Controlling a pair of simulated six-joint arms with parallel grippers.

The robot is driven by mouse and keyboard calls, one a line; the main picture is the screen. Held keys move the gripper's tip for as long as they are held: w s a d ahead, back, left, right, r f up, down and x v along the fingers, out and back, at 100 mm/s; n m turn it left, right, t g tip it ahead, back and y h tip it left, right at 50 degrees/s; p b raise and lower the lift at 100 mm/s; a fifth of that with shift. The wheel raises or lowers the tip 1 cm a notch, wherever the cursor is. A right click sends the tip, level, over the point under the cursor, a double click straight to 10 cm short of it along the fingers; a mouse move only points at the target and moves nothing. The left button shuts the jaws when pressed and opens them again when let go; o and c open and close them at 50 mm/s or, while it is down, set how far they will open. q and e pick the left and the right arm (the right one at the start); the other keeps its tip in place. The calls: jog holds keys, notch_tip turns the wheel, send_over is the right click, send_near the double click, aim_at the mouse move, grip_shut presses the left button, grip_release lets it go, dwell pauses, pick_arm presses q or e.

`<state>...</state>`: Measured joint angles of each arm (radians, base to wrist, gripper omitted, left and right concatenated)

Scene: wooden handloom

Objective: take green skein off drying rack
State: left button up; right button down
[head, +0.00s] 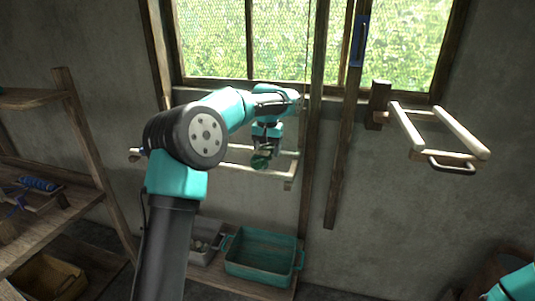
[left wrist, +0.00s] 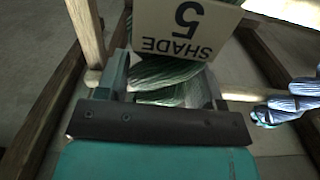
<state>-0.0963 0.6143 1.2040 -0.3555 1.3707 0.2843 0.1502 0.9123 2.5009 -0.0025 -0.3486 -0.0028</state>
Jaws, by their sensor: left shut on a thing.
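The drying rack (head: 232,168) is a pale wooden frame of rails below the window. My left gripper (head: 265,148) reaches over it from above and is shut on the dark green skein (head: 261,162). In the left wrist view the striped green skein (left wrist: 165,78) sits between the two fingers of my left gripper (left wrist: 168,88). A card reading SHADE 5 (left wrist: 185,28) covers part of the skein. Wooden bars of the rack (left wrist: 88,35) show close to the fingers. I cannot tell whether the skein still touches a rail. My right gripper is out of view.
A blue skein (left wrist: 292,100) is near the gripper's right side in the left wrist view. A teal crate (head: 262,258) and a grey bin (head: 204,245) stand below the rack. Upright wooden posts (head: 345,130) rise right of the gripper. A second wooden frame (head: 440,130) juts from the wall.

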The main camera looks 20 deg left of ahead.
pick_arm(q)
jog(key=shift+r, duration=0.75)
jog(key=shift+s+r, duration=0.15)
jog(key=shift+r, duration=0.1)
jog(key=s+d, duration=0.3)
jog(key=s, duration=0.4)
jog(key=s+d+r, duration=0.1)
jog(key=s+d, duration=0.2)
jog(key=s, duration=0.4)
jog(key=shift+s+d+r, duration=0.15)
jog(key=shift+d, duration=0.2)
